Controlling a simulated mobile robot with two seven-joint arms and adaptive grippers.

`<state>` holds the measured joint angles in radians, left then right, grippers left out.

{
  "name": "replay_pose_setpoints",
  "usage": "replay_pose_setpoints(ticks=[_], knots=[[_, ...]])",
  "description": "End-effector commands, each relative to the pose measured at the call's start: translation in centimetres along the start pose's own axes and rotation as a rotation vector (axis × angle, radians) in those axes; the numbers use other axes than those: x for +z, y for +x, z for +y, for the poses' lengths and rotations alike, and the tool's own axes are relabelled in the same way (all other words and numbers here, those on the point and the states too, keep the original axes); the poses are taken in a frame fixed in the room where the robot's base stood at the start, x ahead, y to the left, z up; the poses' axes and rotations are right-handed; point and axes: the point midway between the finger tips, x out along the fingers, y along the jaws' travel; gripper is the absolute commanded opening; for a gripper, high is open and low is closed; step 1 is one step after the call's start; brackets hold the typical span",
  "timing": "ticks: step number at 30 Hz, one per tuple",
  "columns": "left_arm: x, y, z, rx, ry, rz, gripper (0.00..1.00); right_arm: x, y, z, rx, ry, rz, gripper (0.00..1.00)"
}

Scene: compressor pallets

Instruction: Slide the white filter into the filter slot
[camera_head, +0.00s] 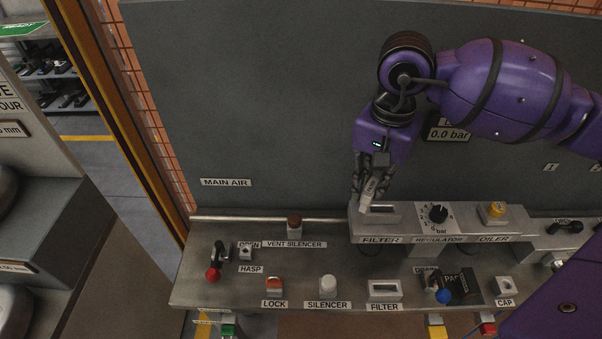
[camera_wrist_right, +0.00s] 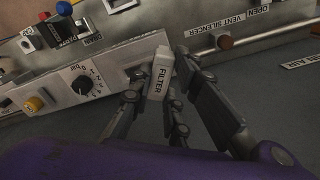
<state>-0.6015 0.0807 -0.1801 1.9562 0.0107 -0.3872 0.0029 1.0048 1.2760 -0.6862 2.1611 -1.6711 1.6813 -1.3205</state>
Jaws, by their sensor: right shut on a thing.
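The white filter (camera_head: 368,191) is held in my right gripper (camera_head: 370,185), which is shut on it. The filter is tilted, with its lower end just above or at the left part of the filter slot (camera_head: 382,210) in the grey block marked FILTER. I cannot tell whether it touches. In the right wrist view the filter (camera_wrist_right: 160,75) shows its FILTER label between the fingers (camera_wrist_right: 160,100), and its far end lies over the block's edge. The slot is mostly hidden there. My left gripper is not in view.
The regulator dial (camera_head: 438,214) and yellow-topped oiler (camera_head: 495,210) sit right of the slot. A second holder marked FILTER (camera_head: 384,290) stands empty on the bench below, beside the silencer (camera_head: 328,285). A grey panel (camera_head: 270,100) rises behind.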

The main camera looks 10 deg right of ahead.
Motion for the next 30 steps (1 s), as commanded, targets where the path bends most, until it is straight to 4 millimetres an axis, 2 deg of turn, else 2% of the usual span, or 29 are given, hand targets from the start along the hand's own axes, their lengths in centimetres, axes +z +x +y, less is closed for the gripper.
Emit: replay_pose_setpoints(ticks=[6, 12, 18, 30], knots=[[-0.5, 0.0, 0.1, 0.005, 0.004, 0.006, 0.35, -2.3, -1.9, 1.7, 0.007, 0.548, 0.006, 0.00], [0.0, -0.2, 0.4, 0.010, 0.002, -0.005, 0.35, -3.3, -2.8, 2.4, 0.009, 0.895, 0.007, 0.00], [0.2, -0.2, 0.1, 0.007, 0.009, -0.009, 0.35, -3.7, -3.2, 2.7, 0.010, 1.032, 0.008, 0.00], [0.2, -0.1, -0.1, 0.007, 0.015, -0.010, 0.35, -3.7, -3.2, 2.6, 0.009, 1.041, 0.009, 0.00]])
